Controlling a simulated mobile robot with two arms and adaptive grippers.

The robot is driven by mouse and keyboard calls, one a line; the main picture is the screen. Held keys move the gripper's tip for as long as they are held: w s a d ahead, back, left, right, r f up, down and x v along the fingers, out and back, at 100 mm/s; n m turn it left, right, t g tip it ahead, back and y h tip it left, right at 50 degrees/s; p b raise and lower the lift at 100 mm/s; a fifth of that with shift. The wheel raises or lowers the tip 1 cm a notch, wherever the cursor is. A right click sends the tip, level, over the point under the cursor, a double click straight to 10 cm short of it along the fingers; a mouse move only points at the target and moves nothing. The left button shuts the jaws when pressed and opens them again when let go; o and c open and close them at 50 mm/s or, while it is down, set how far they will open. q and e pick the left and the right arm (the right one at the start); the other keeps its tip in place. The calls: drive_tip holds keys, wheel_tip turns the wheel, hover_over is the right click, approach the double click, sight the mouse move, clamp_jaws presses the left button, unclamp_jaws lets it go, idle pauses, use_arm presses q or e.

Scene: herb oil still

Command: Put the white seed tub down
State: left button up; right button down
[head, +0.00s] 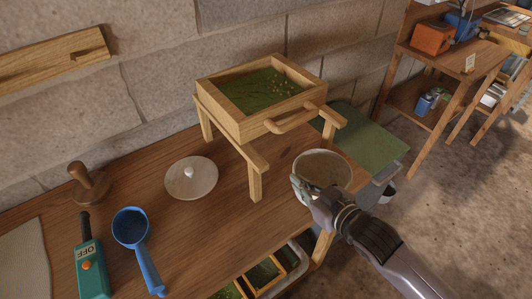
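The white seed tub (324,170) is a round, pale tub seen from above, upright or nearly so, at the right end of the wooden table (205,235). My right gripper (301,187) is at the tub's near-left rim, with its fingers closed on the wall. The gripper and wrist hide the tub's near side. I cannot tell whether the tub's base touches the tabletop. My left gripper is not in view.
A wooden sieve frame with green herbs (262,92) stands on a legged stand behind the tub. A white knobbed lid (191,178), a blue scoop (131,227), a teal switch box (91,268) and a wooden press (88,185) lie left. The table's front middle is clear.

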drive_tip(key=w+a, duration=0.3)
drive_tip(key=w, duration=0.2)
drive_tip(key=w+a+p, duration=0.1)
drive_tip(key=w+a, duration=0.2)
drive_tip(key=w, duration=0.2)
drive_tip(key=w+a+f, duration=0.1)
drive_tip(key=w+a, duration=0.2)
drive_tip(key=w, duration=0.2)
drive_tip(key=shift+p, duration=0.35)
drive_tip(key=shift+f, duration=0.2)
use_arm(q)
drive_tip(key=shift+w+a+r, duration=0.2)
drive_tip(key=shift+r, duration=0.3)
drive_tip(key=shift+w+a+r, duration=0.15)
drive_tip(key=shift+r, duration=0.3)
use_arm(e)
drive_tip(key=shift+f, duration=0.1)
drive_tip(key=c, duration=1.8)
unclamp_jaws()
